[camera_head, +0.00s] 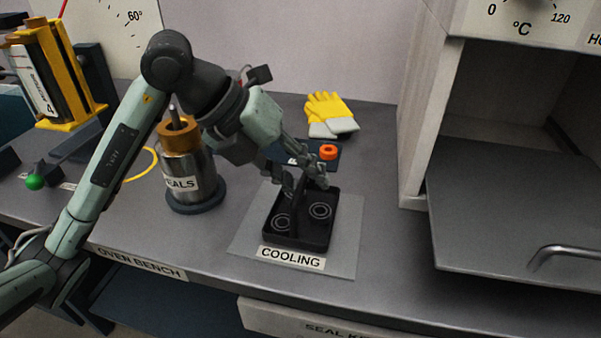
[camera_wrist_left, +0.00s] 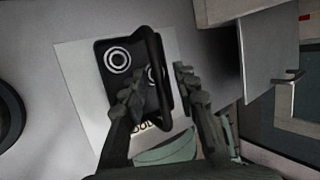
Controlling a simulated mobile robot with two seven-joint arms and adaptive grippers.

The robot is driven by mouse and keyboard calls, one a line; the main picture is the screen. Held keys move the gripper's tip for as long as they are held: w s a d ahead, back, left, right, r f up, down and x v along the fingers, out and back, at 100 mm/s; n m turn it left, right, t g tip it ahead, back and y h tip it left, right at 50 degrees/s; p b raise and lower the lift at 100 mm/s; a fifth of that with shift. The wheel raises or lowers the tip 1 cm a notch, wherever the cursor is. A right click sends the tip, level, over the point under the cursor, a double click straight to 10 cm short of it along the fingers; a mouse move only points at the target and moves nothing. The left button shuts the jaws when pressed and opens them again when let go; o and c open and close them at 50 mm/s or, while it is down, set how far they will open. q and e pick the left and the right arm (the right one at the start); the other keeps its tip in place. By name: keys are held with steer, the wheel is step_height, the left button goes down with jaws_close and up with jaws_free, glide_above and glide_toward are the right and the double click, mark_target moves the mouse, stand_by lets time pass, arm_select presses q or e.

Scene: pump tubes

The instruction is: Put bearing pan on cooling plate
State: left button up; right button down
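The black bearing pan (camera_head: 315,233) sits flat on the grey cooling plate (camera_head: 345,240), behind the COOLING label. Ring-shaped bearings (camera_head: 320,211) lie in it. In the left wrist view the pan (camera_wrist_left: 106,72) and the pale plate (camera_wrist_left: 75,75) show again, with the pan's dark handle bar (camera_wrist_left: 158,60) across it. My left gripper (camera_head: 306,182) is over the back part of the pan. In the left wrist view its fingers (camera_wrist_left: 160,92) are apart, one on each side of the handle, with a gap visible on the right. My right gripper is out of view.
A SEALS canister (camera_head: 190,170) stands left of the pan. Behind are an orange ring (camera_head: 328,152) on a blue block and yellow gloves (camera_head: 330,113). The oven's door (camera_head: 510,210) is open at right. The bench between plate and oven is clear.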

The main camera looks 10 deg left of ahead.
arm_select(q)
steer(key=v, duration=1.2)
stand_by(1.2)
